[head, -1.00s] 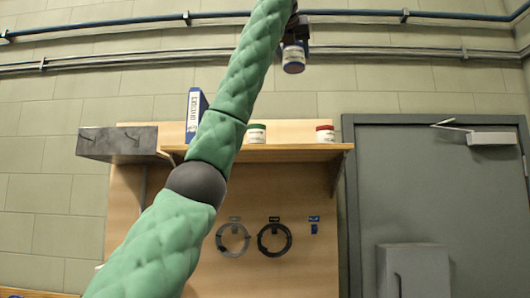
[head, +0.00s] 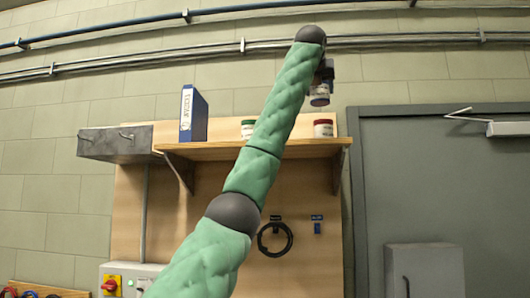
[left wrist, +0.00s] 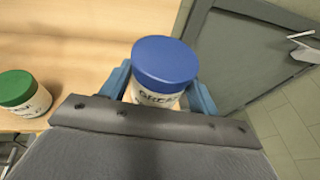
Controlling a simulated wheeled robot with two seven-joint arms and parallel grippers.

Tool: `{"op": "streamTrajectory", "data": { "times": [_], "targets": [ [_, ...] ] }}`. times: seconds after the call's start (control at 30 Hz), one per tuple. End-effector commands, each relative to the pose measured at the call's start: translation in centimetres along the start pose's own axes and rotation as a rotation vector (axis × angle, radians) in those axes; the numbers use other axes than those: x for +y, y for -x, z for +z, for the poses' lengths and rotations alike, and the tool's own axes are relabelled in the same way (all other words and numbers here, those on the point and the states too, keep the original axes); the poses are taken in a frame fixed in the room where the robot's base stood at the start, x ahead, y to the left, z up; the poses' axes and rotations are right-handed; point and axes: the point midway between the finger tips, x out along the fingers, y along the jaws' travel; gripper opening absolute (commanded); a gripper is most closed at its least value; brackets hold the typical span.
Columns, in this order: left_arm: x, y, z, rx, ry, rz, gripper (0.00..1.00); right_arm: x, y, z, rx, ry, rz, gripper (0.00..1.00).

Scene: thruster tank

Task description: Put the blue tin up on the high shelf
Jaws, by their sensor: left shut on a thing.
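The blue tin (left wrist: 165,62), a white tin with a blue lid and dark lettering, sits between the fingers of my left gripper (left wrist: 163,88) in the left wrist view. My left gripper (head: 322,76) is shut on it. In the head view the tin (head: 320,97) hangs just above the height of the red-lidded tin, with its underside showing. The wooden high shelf (head: 215,153) is below it. From this angle I cannot tell whether the tin is over the shelf or in front of it. My right gripper is not in view.
On the shelf stand a blue binder (head: 193,115), a green-lidded tin (head: 248,129), partly behind my arm, and a red-lidded tin (head: 324,129). The green-lidded tin also shows in the left wrist view (left wrist: 22,94). A grey door (head: 430,190) is at right. Pipes run along the wall above.

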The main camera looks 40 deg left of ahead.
Motion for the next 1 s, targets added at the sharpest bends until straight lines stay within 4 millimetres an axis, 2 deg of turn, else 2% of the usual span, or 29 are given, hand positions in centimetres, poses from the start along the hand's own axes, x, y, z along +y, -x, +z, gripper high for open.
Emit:
{"op": "streamTrajectory", "data": {
  "times": [0.1, 0.23, 0.37, 0.83, 1.0],
  "targets": [
    [0.1, 0.2, -0.8, -0.003, -0.005, -0.022, 0.33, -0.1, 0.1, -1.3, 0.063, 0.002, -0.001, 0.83],
    [0.6, -0.1, -1.2, -0.002, -0.007, -0.033, 0.33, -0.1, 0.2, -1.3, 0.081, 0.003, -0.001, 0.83],
    [2.1, -1.3, -1.7, 0.000, -0.009, -0.035, 0.33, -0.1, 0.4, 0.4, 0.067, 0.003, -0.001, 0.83],
    [8.5, -6.3, -4.8, -0.001, -0.009, -0.035, 0.33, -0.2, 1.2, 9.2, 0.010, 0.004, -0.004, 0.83],
    [10.1, -7.6, -5.7, -0.001, -0.010, -0.035, 0.33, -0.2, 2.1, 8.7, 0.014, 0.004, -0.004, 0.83]
  ]
}}
